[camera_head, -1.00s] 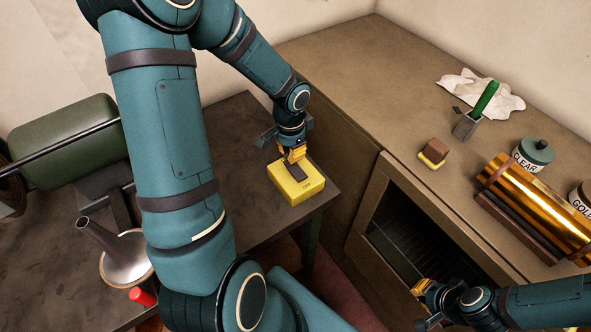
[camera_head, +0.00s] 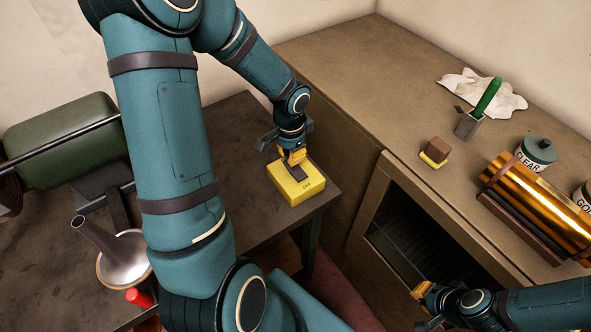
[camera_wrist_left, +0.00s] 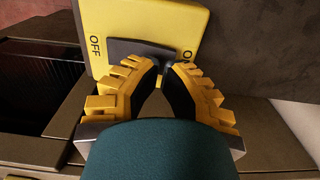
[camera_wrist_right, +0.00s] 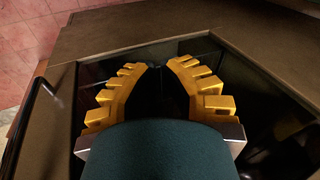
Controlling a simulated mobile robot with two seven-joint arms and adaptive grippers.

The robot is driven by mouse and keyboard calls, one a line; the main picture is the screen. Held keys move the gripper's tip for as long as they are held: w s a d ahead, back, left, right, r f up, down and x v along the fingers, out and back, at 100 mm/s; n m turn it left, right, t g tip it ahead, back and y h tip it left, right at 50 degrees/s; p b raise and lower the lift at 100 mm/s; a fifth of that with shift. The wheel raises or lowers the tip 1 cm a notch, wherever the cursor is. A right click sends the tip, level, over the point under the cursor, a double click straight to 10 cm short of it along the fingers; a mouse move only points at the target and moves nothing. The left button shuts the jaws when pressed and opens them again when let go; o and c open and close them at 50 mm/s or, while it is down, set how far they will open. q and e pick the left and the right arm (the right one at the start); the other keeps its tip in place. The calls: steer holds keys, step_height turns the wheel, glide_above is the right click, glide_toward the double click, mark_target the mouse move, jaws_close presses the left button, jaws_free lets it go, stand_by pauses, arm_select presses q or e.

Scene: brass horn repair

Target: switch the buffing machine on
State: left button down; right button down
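The yellow switch box (camera_head: 298,190) sits on the dark bench near its right corner. In the left wrist view the box (camera_wrist_left: 100,20) shows OFF at left and a partly covered ON at right, with a dark lever (camera_wrist_left: 130,46) across its face. Which position the lever is in I cannot tell. My left gripper (camera_wrist_left: 164,64) is at the lever, its fingertips slightly apart; contact is unclear. In the head view the left gripper (camera_head: 294,158) is just above the box. The green buffing machine (camera_head: 62,140) stands at left. My right gripper (camera_wrist_right: 158,64) is open and empty by the cabinet opening.
A horn bell (camera_head: 123,260) and a red object (camera_head: 138,297) lie on the bench at lower left. The brown cabinet top holds a brown and yellow block (camera_head: 435,151), a green-handled tool (camera_head: 483,105), a cloth (camera_head: 510,105), a CLEAR jar (camera_head: 536,152) and a brass tube (camera_head: 540,195).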

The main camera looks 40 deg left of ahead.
arm_select(q)
steer(key=shift+f+b, duration=0.95)
steer(key=shift+f, duration=0.15)
stand_by(0.5)
steer(key=shift+r+p, duration=2.75)
steer(key=shift+r, duration=0.8)
